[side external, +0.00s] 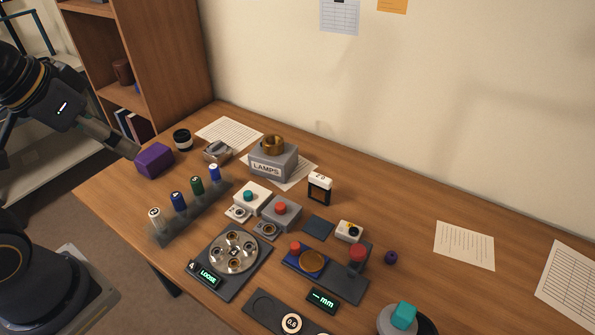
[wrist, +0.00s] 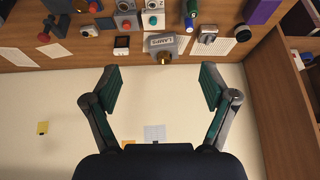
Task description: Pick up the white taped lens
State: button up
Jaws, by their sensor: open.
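A short black cylinder with a white band (side external: 182,140), which looks like the white taped lens, stands at the back left of the desk beside the purple box (side external: 155,160). In the wrist view it appears as a small dark round thing (wrist: 243,33) near the upper right. My gripper (side external: 128,150) is at the left, above the desk's left end. In the wrist view my gripper (wrist: 160,88) is open, with nothing between its fingers, and faces the wall and desk. The lens is outside the fingers, well apart from them.
A grey clamp-like part (side external: 217,151) and the LAMPS box (side external: 273,160) stand to the right of the lens. A rack (side external: 190,212) with several coloured tubes is in front. A wooden bookshelf (side external: 140,70) rises behind at left. Desk between papers at right is clear.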

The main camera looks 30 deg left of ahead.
jog(key=w+a+r+n+t, duration=0.1)
jog(key=w+a+r, duration=0.2)
jog(key=w+r, duration=0.35)
jog(key=w+a+r+n+t, duration=0.1)
jog(key=w+a+r+n, duration=0.15)
jog(key=w, duration=0.75)
jog(key=n+g+y, duration=0.2)
jog(key=n+g, duration=0.2)
jog(key=g, duration=0.1)
send_over(181, 133)
jog(key=s+d, duration=0.3)
notch_tip(181, 133, down, 28)
jog(key=x, duration=0.8)
jog(key=shift+w+a+f, duration=0.25)
jog(key=shift+a+f, duration=0.05)
jog(key=x, duration=0.6)
jog(key=shift+a+f, duration=0.2)
jog(key=shift+f, duration=0.05)
jog(key=shift+c, duration=0.2)
